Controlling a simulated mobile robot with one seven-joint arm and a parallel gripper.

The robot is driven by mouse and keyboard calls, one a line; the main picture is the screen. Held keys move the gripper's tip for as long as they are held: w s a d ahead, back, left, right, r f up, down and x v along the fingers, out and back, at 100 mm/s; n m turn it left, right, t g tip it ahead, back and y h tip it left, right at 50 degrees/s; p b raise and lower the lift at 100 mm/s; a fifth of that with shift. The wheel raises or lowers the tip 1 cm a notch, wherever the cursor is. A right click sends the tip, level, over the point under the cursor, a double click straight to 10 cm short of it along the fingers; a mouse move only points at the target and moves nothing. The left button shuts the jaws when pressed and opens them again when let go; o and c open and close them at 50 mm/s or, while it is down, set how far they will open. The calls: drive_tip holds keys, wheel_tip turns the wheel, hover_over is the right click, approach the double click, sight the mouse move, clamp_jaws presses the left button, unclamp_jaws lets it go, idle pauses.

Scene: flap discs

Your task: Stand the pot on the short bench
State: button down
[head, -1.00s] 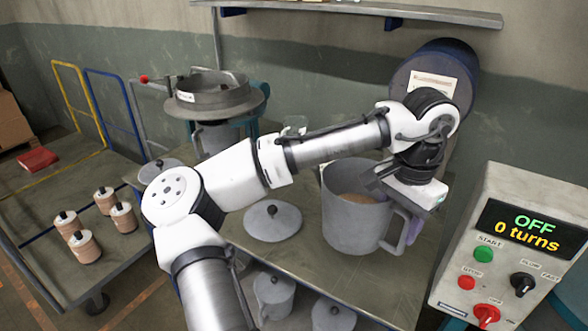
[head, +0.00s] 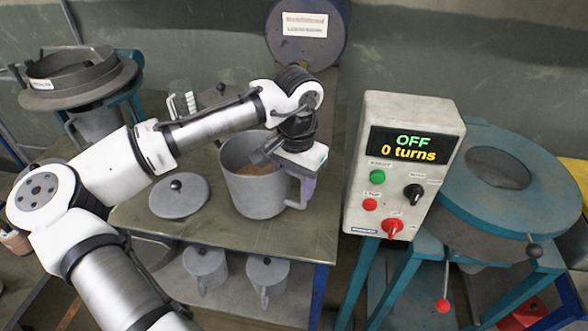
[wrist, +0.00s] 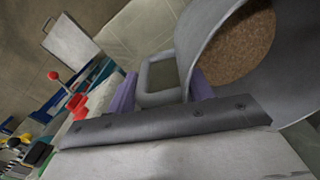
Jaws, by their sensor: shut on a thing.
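The pot (head: 248,192) is a grey, open, upright vessel with a side handle and brown grainy stuff inside. In the head view it is at the bench (head: 218,232), near its right end; I cannot tell whether its base touches the top or is just above it. My gripper (head: 303,187) is at the pot's right side, shut on the handle (head: 301,203). In the wrist view the pot (wrist: 202,50) fills the upper right, and the purple fingers sit either side of the handle (wrist: 160,98). I cannot tell whether this bench is the short one.
A grey lid (head: 180,200) lies left of the pot. Several grey vessels, such as one lidded pot (head: 204,270), stand on the lower shelf. A control box (head: 400,180) reading OFF, 0 turns, and a round teal machine (head: 490,185) stand right.

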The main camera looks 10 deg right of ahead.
sight(294, 203)
drive_tip(key=shift+f, duration=1.75)
drive_tip(key=c, duration=0.6)
unclamp_jaws()
wheel_tip(294, 203, up, 12)
drive_tip(key=shift+s+d+r+b, duration=0.1)
drive_tip(key=shift+s+b, duration=0.05)
drive_tip(key=shift+b, duration=0.7)
